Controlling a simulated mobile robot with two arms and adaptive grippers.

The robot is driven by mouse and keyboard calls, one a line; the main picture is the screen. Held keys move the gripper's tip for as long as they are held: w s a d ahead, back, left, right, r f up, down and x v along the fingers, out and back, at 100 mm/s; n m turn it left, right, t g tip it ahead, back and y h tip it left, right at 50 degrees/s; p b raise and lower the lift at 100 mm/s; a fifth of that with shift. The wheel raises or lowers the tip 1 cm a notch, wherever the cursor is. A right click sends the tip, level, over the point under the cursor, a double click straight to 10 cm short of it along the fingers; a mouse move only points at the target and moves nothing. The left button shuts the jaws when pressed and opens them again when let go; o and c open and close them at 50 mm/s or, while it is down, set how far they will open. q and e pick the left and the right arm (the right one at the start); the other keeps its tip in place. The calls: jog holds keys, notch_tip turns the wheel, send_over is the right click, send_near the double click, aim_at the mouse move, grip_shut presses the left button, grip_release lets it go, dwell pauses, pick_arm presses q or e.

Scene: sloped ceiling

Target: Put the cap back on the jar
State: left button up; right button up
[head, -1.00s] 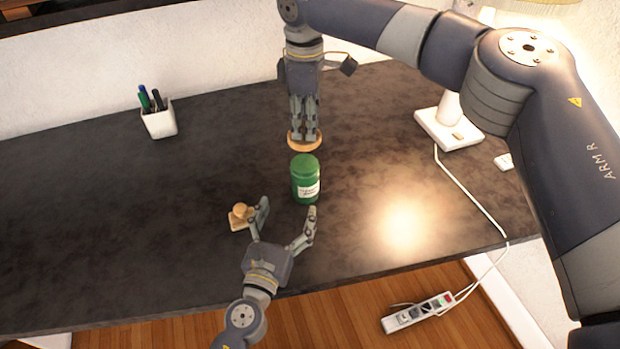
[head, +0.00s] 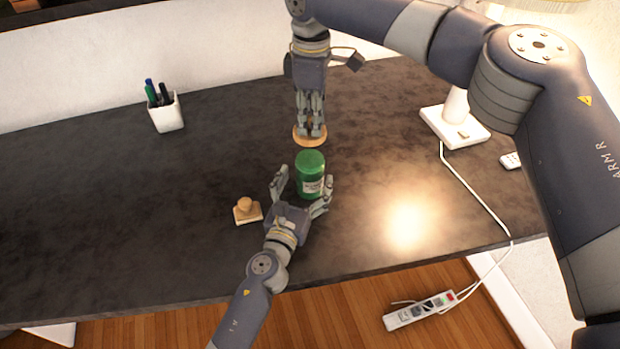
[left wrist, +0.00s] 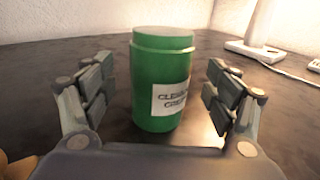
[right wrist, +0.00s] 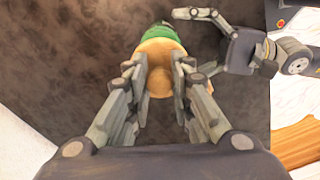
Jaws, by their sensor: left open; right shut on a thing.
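The green jar (head: 310,178) stands upright on the dark desk, with a white label; it also shows in the left wrist view (left wrist: 150,95). My left gripper (head: 303,190) is open, with one finger on each side of the jar and gaps between them and it. My right gripper (head: 311,128) points down just behind the jar and is shut on a tan round cap (head: 299,141). In the right wrist view the cap (right wrist: 159,55) sits between the fingers and hides part of the jar (right wrist: 160,33). The cap is apart from the jar in the head view.
A small wooden knobbed block (head: 247,213) lies left of my left gripper. A white pen cup (head: 166,114) stands at the back left. A white lamp base (head: 455,130) with a cord is at the right. The left part of the desk is clear.

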pick_arm(q)
jog(key=shift+x, duration=1.9)
jog(key=shift+c, duration=0.2)
jog(key=c, duration=1.6)
jog(key=shift+o, duration=0.2)
pick_arm(e)
send_over(311, 158)
jog(key=shift+f, duration=2.45)
jog(key=shift+f, duration=0.1)
jog(key=shift+f, duration=0.8)
jog(key=shift+f, duration=0.65)
jog(key=o, duration=0.9)
jog(key=shift+o, duration=0.2)
